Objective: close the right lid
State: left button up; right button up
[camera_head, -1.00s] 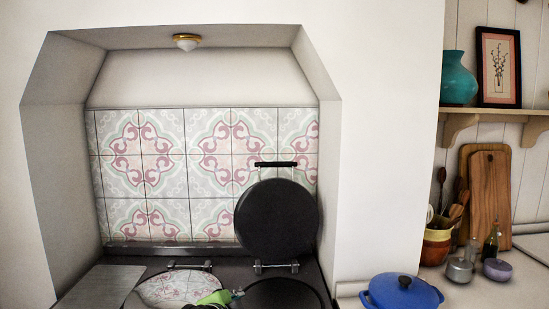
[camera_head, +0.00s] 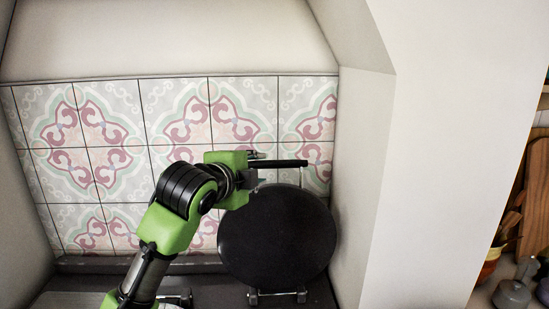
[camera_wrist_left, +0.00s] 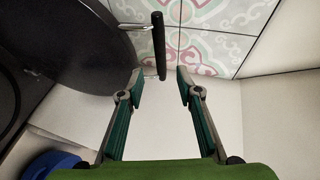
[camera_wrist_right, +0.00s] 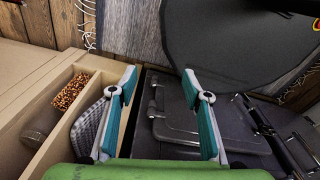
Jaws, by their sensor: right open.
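The right lid (camera_head: 277,236) is a black round disc standing raised on its hinge at the back of the stove. Its black bar handle (camera_head: 292,163) sticks up above its top edge. My left gripper (camera_head: 259,167) is at the left end of this handle. In the left wrist view the fingers are open, and the handle (camera_wrist_left: 158,40) reaches down to the gap between the fingertips (camera_wrist_left: 158,85), with no clear grip. My right gripper (camera_wrist_right: 160,85) shows only in its own wrist view, open with nothing between its fingertips.
A tiled wall (camera_head: 110,150) stands close behind the lid, and a white side wall (camera_head: 365,170) rises to its right. In the right wrist view an open wooden compartment (camera_wrist_right: 55,135) holds small items, and a large dark rounded panel (camera_wrist_right: 225,45) lies beyond the fingers.

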aim_at(275, 165)
pick_arm(q)
jog(key=p+x, duration=0.5)
jog(key=x, duration=0.6)
jog(key=shift+d+r, duration=0.15)
jog(key=shift+w+d+p, duration=0.25)
jog(key=shift+w+p, duration=0.05)
jog(key=shift+w, duration=0.15)
jog(key=shift+w+d+f, duration=0.1)
jog(key=shift+w+f, duration=0.25)
jog(key=shift+f, duration=0.05)
pick_arm(e)
jog(key=r, duration=0.6)
jog(key=shift+s+a, duration=0.1)
jog(key=shift+s, duration=0.2)
pick_arm(q)
grip_shut()
pick_arm(e)
jog(key=shift+s, duration=0.1)
